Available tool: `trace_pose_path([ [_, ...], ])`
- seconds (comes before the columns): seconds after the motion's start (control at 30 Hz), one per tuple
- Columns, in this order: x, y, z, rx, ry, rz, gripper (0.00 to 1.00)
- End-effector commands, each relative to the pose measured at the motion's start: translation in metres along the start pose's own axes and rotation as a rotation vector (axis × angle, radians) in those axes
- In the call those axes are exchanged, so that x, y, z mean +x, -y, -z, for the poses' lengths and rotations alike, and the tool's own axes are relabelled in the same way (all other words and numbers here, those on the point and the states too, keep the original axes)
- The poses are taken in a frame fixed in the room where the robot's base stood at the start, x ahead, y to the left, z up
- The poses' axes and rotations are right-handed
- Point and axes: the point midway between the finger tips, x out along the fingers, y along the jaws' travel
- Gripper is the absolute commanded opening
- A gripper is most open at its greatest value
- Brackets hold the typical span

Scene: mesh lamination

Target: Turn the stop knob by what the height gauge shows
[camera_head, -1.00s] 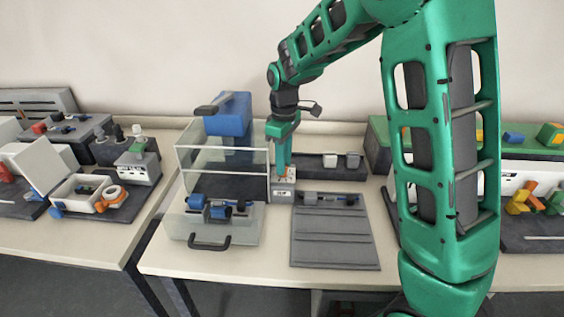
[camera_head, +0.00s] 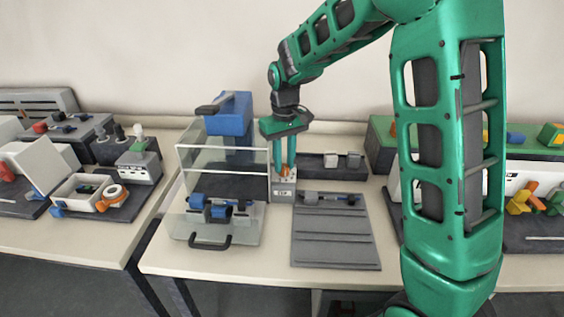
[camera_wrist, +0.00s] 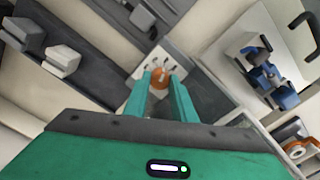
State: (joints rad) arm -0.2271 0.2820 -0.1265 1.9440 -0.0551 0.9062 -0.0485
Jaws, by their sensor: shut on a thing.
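An orange knob (camera_wrist: 160,77) sits on a small light-grey box (camera_head: 283,190) beside the press. My gripper (camera_head: 285,172) points straight down over this box, its two green fingers shut on the orange knob. The wrist view shows the fingertips on either side of the knob, with dark tick marks on the pale plate around it. A small display shows on the front of the box, but its reading is too small to make out. I cannot tell which part is the height gauge.
A blue press (camera_head: 229,118) with a clear guard stands left of the box, with a handled tray (camera_head: 215,233) in front. A grey ribbed mat (camera_head: 336,240) lies to the right. A dark rack (camera_head: 315,168) with two grey blocks is behind it.

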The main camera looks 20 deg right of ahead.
Motion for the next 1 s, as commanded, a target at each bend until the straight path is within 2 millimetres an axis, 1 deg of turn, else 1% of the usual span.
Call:
trace_pose_path([
  [0.03, -0.0022, -0.0022, 0.0029, 0.011, -0.010, -0.002, 0.01],
  [0.47, -0.0026, -0.0026, 0.0032, 0.023, -0.011, -0.002, 0.01],
  [0.5, -0.0026, -0.0025, 0.0032, 0.023, -0.011, -0.002, 0.26],
  [0.57, -0.0024, -0.0024, 0.0029, 0.023, -0.010, -0.002, 0.40],
  [0.6, -0.0022, -0.0021, 0.0026, 0.022, -0.009, -0.002, 0.42],
  [1.0, -0.0005, 0.0018, 0.0009, 0.013, -0.003, 0.002, 0.42],
])
